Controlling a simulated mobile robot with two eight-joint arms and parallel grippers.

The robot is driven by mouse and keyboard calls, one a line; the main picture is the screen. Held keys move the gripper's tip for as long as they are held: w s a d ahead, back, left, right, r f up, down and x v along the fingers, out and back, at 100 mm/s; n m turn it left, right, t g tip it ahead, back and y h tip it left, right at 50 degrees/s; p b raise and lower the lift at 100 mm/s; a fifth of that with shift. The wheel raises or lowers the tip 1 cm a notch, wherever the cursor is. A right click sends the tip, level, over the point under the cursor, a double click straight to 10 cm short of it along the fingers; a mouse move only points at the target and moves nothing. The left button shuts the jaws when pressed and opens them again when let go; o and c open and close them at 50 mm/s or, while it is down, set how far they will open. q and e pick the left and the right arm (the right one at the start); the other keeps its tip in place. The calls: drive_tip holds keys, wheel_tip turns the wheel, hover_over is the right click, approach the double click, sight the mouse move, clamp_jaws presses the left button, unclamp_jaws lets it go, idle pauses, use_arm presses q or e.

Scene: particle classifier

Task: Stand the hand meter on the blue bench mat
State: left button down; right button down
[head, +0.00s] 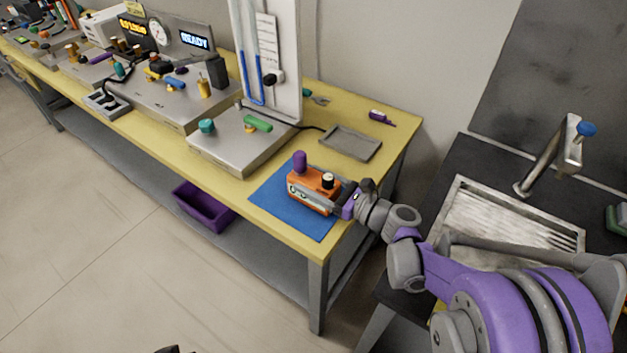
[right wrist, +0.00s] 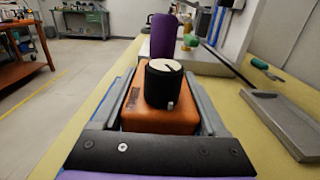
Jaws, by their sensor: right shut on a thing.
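The hand meter (head: 306,196) is an orange box with a black, white-topped knob and a purple knob. It is upright over the blue bench mat (head: 266,199), which lies near the bench's front right corner. My right gripper (head: 335,193) reaches in from the right and is shut on the meter. In the right wrist view, the fingers lie along both sides of the orange body (right wrist: 155,122). The meter's underside is hidden, so I cannot tell whether it touches the mat.
A shallow grey tray (head: 351,143) lies behind the mat. A steel base with a tall white panel (head: 272,60) stands to the left. A purple bin (head: 203,206) sits on the lower shelf. A dark counter with a sink (head: 505,218) is at right.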

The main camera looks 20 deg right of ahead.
sight(336, 192)
unclamp_jaws()
drive_tip(key=shift+f, duration=0.1)
drive_tip(key=shift+r, duration=0.3)
drive_tip(key=v, duration=1.2)
drive_tip(key=shift+p, duration=0.45)
drive_tip(key=shift+f, duration=0.15)
